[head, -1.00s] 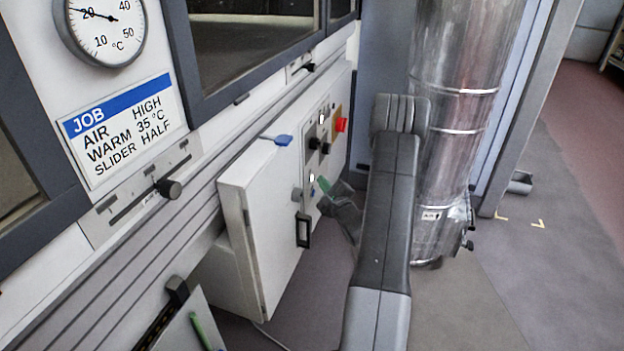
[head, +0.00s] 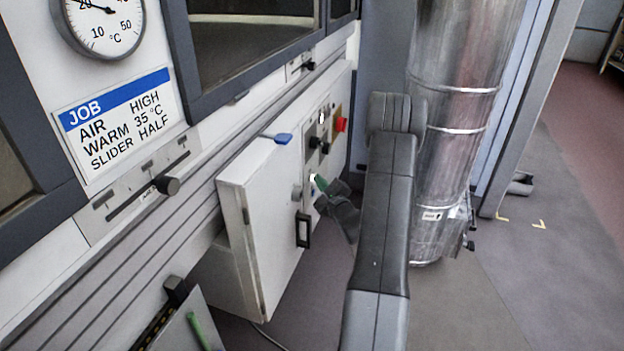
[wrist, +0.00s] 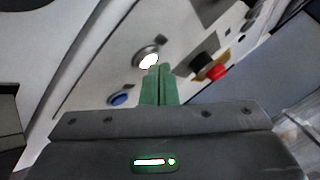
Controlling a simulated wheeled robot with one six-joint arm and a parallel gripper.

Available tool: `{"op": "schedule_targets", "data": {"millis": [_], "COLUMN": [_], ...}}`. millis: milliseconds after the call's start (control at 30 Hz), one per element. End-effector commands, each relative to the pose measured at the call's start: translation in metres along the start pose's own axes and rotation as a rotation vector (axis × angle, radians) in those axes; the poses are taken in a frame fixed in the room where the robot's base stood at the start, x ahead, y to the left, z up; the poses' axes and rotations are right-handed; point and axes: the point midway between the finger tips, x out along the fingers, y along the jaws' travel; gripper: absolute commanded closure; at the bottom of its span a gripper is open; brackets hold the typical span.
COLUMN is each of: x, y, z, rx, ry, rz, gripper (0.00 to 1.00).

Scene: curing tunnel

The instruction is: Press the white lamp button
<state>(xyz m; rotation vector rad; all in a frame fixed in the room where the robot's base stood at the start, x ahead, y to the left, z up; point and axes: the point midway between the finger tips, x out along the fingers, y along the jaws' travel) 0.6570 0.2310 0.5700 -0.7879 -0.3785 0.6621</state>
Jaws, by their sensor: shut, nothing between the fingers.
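The white lamp button (wrist: 146,56) is lit bright white with a metal ring, on the pale control panel. In the head view, it is a small bright spot (head: 312,177) at the panel's lower part. My gripper (wrist: 158,69) has its green fingers shut together and empty. The fingertips overlap the lower right edge of the lamp button in the wrist view; I cannot tell whether they touch it. In the head view, my gripper (head: 320,183) is close against the panel, just right of the bright spot.
A blue button (wrist: 120,99) is below left of the fingers. A red knob (wrist: 217,72) on yellow and a black knob (wrist: 203,61) are to the right. The open white cabinet door (head: 268,230) stands left of my gripper. A metal duct (head: 448,130) stands behind my arm.

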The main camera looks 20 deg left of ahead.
Motion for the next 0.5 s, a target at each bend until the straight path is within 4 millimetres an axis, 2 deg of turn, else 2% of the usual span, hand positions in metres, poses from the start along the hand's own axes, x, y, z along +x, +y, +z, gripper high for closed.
{"op": "schedule_targets", "data": {"millis": [500], "x": [0.0041], "y": [0.0033], "z": [0.0029], "rx": [0.000], "ry": [0.000], "rz": [0.000], "gripper": [1.00]}}
